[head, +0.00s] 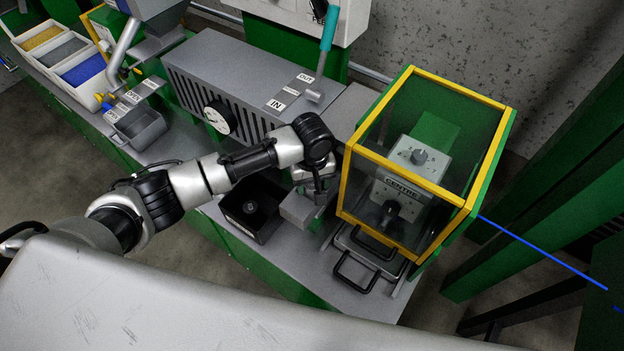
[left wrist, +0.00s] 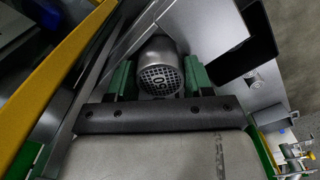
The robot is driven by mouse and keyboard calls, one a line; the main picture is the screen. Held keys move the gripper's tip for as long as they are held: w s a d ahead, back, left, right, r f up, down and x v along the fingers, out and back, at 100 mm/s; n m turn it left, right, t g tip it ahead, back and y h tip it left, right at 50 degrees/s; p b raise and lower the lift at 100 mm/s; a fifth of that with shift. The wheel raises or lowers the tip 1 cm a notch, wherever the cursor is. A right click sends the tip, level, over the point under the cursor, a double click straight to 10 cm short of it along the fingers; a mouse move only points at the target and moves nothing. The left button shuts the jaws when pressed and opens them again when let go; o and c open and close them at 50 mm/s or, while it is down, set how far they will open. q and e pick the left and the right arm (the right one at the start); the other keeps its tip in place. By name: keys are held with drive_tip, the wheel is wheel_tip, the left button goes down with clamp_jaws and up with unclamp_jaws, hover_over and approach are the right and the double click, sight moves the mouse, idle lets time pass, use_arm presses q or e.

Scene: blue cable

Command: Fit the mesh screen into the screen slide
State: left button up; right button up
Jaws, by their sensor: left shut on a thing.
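My left gripper (head: 319,194) points down between the black bin and the yellow-framed cabinet. In the left wrist view its green fingers (left wrist: 160,80) are shut around a grey cylinder-shaped piece with a round mesh face, the mesh screen (left wrist: 160,79), which carries a number. In the head view the screen is hidden or too small to make out. A light grey block (head: 296,211) stands just left of and below the gripper. I cannot tell for sure which part is the screen slide, or whether the screen touches anything. My right gripper is not in view.
A black open bin (head: 238,222) stands left of the gripper; it also shows in the wrist view (left wrist: 234,35). The yellow-framed cabinet (head: 350,177) rises close on the right. A grey tray with black handles (head: 350,248) lies below it. A grey vented housing (head: 235,65) stands behind.

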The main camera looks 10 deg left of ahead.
use_arm(q)
drive_tip(key=o, duration=1.1)
drive_tip(key=shift+c, duration=0.2)
wheel_tip(320, 180, up, 11)
drive_tip(key=shift+b, duration=0.3)
drive_tip(key=shift+f, duration=0.15)
